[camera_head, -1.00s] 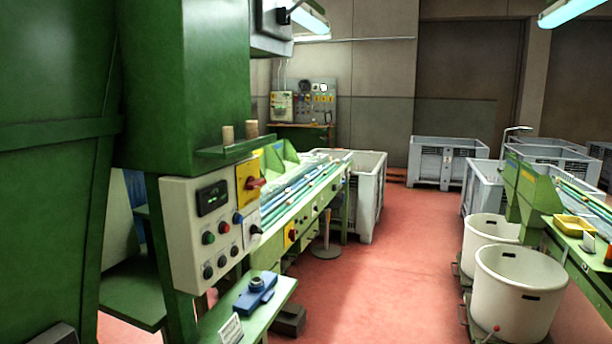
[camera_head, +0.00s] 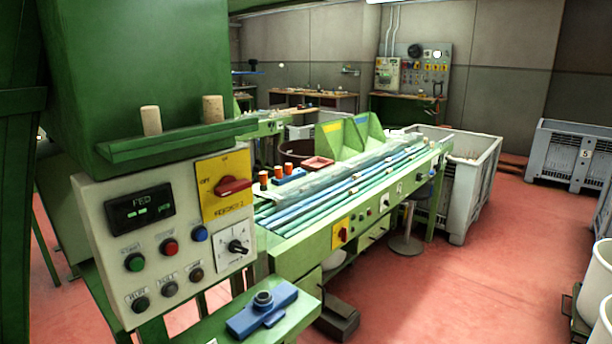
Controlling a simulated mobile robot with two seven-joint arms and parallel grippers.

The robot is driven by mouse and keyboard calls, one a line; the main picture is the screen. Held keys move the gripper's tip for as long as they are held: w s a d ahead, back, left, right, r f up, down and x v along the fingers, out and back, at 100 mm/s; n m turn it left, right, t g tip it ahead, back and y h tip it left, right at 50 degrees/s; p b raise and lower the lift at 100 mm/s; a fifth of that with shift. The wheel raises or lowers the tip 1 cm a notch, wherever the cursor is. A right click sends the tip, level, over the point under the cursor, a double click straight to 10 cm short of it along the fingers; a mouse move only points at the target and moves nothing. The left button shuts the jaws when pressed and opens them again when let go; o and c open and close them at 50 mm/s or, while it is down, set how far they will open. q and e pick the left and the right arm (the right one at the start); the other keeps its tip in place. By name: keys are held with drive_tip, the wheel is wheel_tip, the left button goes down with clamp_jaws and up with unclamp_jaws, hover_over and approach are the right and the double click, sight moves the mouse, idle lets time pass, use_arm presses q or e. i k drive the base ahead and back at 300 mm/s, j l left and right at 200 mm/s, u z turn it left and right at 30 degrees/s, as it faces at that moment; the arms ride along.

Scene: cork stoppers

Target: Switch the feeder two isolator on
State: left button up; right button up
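The feeder two isolator is a red rotary handle (camera_head: 232,187) on a yellow plate (camera_head: 222,204) in the head view. The plate carries the word OFF at its left and lettering below the handle that looks like FEEDER 2. The handle lies roughly level, tilted slightly. The plate sits at the upper right of a pale control panel (camera_head: 98,222) on the green machine. The panel also has a dark display (camera_head: 140,208), several push buttons and a black rotary knob (camera_head: 237,246) on a white plate. Neither of my grippers is in view.
Two corks stand on a green ledge (camera_head: 178,147) above the panel. A blue device (camera_head: 262,310) lies on a green shelf (camera_head: 205,334) below it. A conveyor table (camera_head: 316,240) runs off to the right, with a grey crate (camera_head: 465,200) beyond. Red floor (camera_head: 480,290) is open at right.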

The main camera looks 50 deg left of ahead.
sight(228, 186)
drive_tip(key=i+l+u, duration=0.1)
drive_tip(key=i+u, duration=0.4)
drive_tip(key=i+l+u, duration=0.3)
drive_tip(key=u, duration=0.15)
drive_tip(key=i+l+u, duration=0.25)
drive_tip(key=u, duration=0.2)
drive_tip(key=i+l+u, duration=0.15)
drive_tip(key=l+u, duration=0.15)
drive_tip(key=u, duration=0.2)
drive_tip(key=i+l+u, duration=0.15)
drive_tip(key=l+u, duration=0.6)
drive_tip(key=u, duration=0.2)
drive_tip(key=i, duration=0.05)
